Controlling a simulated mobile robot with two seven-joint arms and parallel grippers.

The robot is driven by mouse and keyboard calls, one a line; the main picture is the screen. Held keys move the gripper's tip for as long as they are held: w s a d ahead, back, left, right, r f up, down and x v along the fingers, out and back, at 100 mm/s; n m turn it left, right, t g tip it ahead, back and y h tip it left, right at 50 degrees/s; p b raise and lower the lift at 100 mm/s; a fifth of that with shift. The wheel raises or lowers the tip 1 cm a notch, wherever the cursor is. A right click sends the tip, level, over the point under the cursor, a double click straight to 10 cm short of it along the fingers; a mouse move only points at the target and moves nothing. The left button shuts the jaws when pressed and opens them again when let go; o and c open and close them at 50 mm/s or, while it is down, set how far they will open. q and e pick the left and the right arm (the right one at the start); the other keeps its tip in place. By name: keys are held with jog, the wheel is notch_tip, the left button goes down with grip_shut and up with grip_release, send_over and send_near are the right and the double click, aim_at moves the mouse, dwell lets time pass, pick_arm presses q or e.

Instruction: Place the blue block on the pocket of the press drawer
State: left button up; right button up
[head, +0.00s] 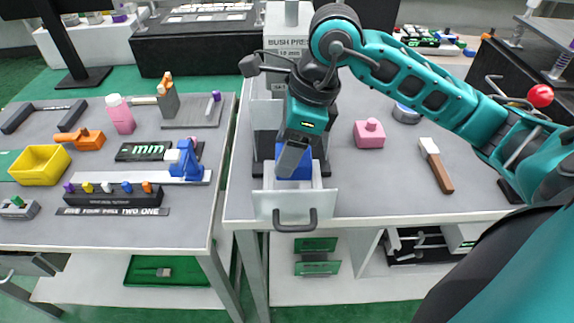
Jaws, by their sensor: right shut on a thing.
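The bush press (288,52) stands at the back of the right-hand table. Its drawer (283,203) is pulled out toward me, with a dark handle on its pale front. The blue block (303,166) is over the drawer. My right gripper (291,160) comes down from above and is shut on the blue block. The gripper and block hide the pocket, so I cannot tell whether the block touches it. My left gripper is not in view.
A pink block (369,134) with a knob and a wooden-handled brush (436,165) lie right of the press. A gap separates this table from the left table (200,215), which carries a yellow bin (39,165), orange tool (80,138) and blue vise (187,162).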

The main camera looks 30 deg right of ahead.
jog(key=shift+f, duration=2.1)
jog(key=shift+f+b, duration=0.25)
jog(key=shift+b, duration=0.2)
jog(key=o, duration=1.2)
jog(key=shift+r, duration=0.1)
jog(key=shift+o, duration=0.2)
jog(key=shift+r, duration=0.1)
